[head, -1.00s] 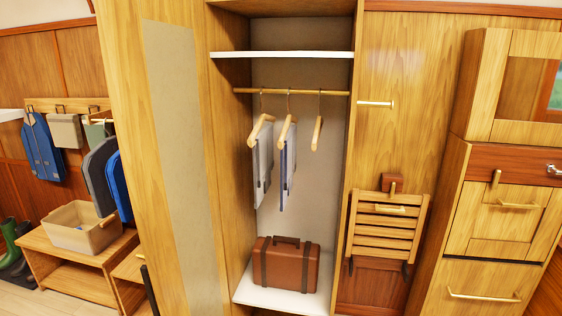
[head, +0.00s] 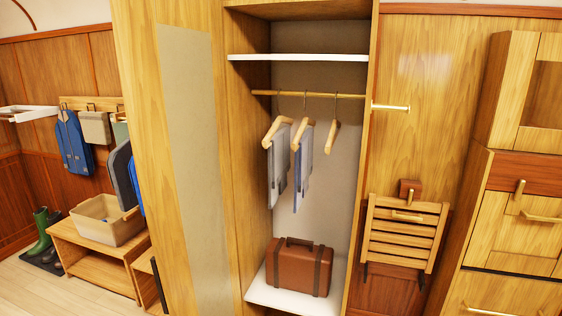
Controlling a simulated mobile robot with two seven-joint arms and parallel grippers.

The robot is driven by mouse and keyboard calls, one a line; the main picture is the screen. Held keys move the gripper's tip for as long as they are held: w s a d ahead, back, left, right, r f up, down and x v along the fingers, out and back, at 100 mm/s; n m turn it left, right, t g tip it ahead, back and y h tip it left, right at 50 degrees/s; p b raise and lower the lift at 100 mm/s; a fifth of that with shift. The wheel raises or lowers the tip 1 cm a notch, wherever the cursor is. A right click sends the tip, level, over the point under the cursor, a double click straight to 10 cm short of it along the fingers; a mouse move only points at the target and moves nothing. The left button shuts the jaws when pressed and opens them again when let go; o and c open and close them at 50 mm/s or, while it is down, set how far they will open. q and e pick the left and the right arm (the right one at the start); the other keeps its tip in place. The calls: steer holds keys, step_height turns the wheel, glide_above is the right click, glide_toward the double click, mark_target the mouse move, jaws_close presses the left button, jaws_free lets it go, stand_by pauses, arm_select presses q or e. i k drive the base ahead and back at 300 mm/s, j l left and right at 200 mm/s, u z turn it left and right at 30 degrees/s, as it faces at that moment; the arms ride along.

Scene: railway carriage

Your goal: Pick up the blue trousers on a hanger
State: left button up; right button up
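Two folded garments hang on wooden hangers from the rail (head: 340,95) in the open wardrobe. The middle garment (head: 304,165) is pale grey-blue, with a bluer strip along its left edge; I take it as the blue trousers. The left garment (head: 278,178) is also grey-blue and hangs close beside it, so the two are hard to tell apart by colour. An empty wooden hanger (head: 330,137) hangs to their right. Neither of my grippers shows in the head view.
A brown suitcase (head: 298,268) stands on the wardrobe's white floor (head: 262,292). A white shelf (head: 300,57) is above the rail. A folded slatted seat (head: 405,232) is on the right wall. A bench (head: 90,248) with a beige bin (head: 105,222) stands at left.

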mark_target(303, 144)
steer(key=i+u, duration=0.4)
steer(key=i+l+u, duration=0.15)
steer(key=i+u, duration=0.25)
steer(key=i+l+u, duration=0.25)
steer(key=u, duration=0.15)
steer(key=i, duration=0.1)
